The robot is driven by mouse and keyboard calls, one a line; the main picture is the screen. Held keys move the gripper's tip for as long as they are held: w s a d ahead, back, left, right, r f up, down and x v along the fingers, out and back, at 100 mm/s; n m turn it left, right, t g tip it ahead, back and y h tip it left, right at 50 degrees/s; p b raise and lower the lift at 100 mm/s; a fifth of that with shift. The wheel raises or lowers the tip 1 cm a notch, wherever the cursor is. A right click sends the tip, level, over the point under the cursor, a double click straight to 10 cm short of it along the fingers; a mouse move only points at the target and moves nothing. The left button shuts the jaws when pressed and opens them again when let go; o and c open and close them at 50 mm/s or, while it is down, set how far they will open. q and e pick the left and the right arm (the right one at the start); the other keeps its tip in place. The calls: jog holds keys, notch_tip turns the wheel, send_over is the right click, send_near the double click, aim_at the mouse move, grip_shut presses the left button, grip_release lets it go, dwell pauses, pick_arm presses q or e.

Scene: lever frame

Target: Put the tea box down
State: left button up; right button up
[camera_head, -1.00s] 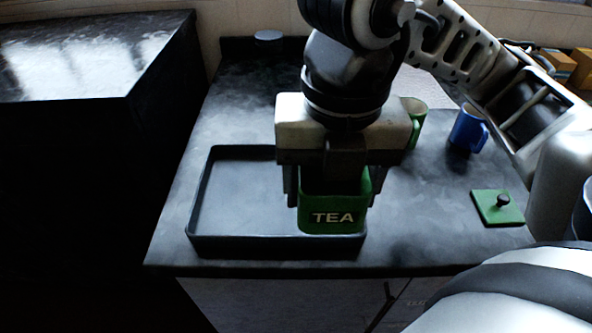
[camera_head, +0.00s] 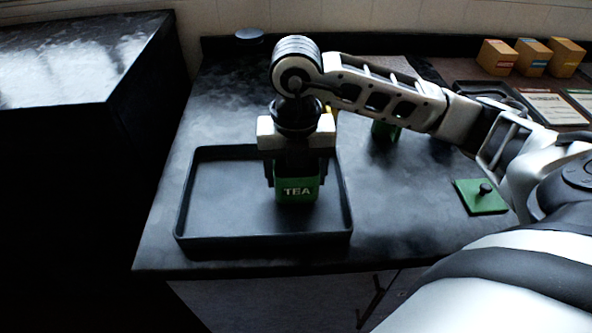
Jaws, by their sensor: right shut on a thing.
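The green tea box (camera_head: 297,190), marked TEA, is upright and appears inside the dark tray (camera_head: 182,215), right of the tray's middle. My right gripper (camera_head: 297,174) points down from above and is shut on the box's upper part, hiding its top. I cannot tell whether the box's bottom touches the tray floor. A green square lid (camera_head: 478,197) with a black knob lies on the counter to the right. My left gripper is not in view.
A green mug (camera_head: 385,131) is partly hidden behind my right arm. Several small yellow boxes (camera_head: 532,57) stand at the back right. A dark round object (camera_head: 249,36) is at the back left. The tray's left half is empty.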

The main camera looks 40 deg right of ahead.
jog(key=shift+f, duration=0.45)
jog(key=o, duration=1.2)
notch_tip(320, 180, up, 12)
jog(key=shift+r+p, duration=0.2)
jog(key=shift+p, duration=0.2)
jog(key=shift+s+f, duration=0.1)
